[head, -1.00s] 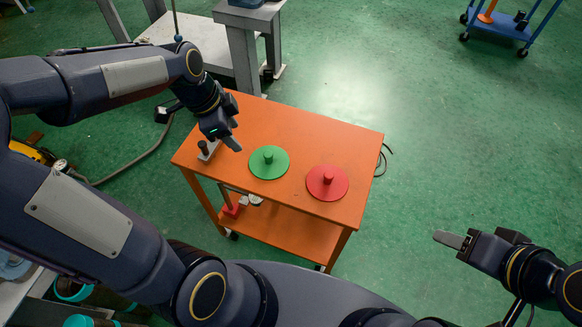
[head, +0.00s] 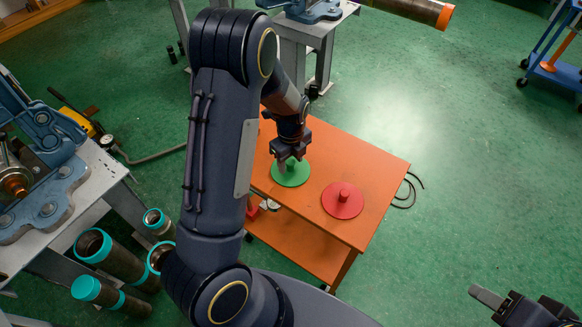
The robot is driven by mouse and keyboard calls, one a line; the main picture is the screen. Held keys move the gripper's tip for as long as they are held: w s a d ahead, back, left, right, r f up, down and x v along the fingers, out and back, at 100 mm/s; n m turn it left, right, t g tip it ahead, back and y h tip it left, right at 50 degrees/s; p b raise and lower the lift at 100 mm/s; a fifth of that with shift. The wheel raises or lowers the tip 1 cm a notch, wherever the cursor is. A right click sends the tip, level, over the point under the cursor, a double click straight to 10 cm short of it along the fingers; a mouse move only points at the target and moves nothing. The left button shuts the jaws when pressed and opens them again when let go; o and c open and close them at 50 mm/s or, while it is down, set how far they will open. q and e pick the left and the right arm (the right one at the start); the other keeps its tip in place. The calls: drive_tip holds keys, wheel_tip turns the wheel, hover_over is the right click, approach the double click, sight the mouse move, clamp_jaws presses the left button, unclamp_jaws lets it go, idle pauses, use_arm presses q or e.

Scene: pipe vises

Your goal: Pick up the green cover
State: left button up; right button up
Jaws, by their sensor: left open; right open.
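The green cover (head: 293,177) is a flat round disc lying on the orange table (head: 372,165). My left gripper (head: 285,166) is open, fingers pointing down, over the upper left part of the green cover. It hides the cover's knob, and I cannot tell whether the fingers are around the knob or touching it. My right gripper (head: 488,297) is open and empty, off the table at the lower right.
A red cover (head: 342,200) with a knob lies on the table right of the green one. Teal-ended pipes (head: 93,246) and a blue vise (head: 50,200) on a bench are at left. A grey stand (head: 312,30) is behind the table.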

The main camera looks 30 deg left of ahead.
use_arm(q)
drive_tip(key=shift+f, duration=0.55)
clamp_jaws()
drive_tip(key=shift+r, duration=0.1)
